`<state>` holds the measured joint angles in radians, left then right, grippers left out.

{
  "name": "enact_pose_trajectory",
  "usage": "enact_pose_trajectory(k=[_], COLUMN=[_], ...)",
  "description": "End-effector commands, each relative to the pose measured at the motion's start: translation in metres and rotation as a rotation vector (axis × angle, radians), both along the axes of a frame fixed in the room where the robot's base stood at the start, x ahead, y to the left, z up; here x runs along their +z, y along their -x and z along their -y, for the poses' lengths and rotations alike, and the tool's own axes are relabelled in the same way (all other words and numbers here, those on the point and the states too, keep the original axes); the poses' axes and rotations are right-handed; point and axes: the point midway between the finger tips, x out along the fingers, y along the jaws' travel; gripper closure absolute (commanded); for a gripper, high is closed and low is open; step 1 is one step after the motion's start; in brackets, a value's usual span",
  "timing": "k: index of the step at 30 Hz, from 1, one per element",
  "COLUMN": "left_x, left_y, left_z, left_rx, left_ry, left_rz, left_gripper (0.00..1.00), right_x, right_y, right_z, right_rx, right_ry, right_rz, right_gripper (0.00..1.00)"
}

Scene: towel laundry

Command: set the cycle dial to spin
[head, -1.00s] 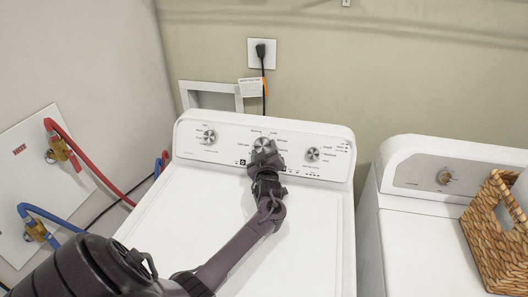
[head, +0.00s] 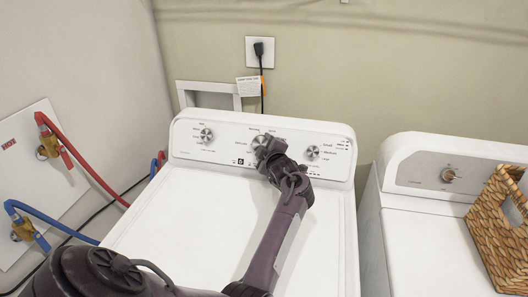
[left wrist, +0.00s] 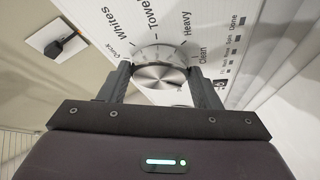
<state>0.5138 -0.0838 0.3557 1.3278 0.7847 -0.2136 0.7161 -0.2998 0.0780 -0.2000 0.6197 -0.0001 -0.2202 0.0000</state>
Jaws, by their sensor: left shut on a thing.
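The cycle dial (left wrist: 160,75) is a round silver knob in the middle of the washer's control panel (head: 230,140). In the left wrist view it sits between my two fingers, with labels such as Quick, Whites, Towels, Heavy and Clean around it. My left gripper (left wrist: 163,85) is shut on this dial. In the head view my left gripper (head: 266,148) covers much of the dial (head: 261,140), and some labels are hidden. I cannot read which setting the dial points to. My right gripper is not in view.
The panel has a left knob (head: 206,135) and a right knob (head: 312,153). A dryer (head: 430,172) stands to the right with a wicker basket (head: 497,215) on it. Red and blue hoses (head: 85,165) run at the left wall. The washer lid is clear.

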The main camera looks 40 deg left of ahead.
Motion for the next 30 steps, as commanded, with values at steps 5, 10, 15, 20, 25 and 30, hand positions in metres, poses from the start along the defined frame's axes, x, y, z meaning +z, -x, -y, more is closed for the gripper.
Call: enact_pose_trajectory(k=[5,10,15,20,25,30], left_x=[-0.0013,-0.0009,-0.0007,-0.0008,-0.0005,0.0003], left_y=[-0.0003,0.0000,0.0002,0.0002,0.0001,-0.0001], left_z=[0.0005,0.0001,-0.0002,-0.0002,-0.0002,-0.0001], left_rx=[0.027,0.038,0.040,0.040,0.039,0.039], left_ry=[0.050,0.068,0.071,0.071,0.070,0.068], left_rz=[0.024,0.033,0.034,0.034,0.034,0.035], left_gripper=[0.65,0.65,0.65,0.65,0.27,0.21], right_x=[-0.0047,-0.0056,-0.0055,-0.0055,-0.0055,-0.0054], right_y=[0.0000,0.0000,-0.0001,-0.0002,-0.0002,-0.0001], right_z=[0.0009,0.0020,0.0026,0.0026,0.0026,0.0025], right_rx=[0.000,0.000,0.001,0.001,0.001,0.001], right_ry=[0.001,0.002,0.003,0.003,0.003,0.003], right_rz=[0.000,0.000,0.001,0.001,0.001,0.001], right_gripper=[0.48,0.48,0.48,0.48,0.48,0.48])
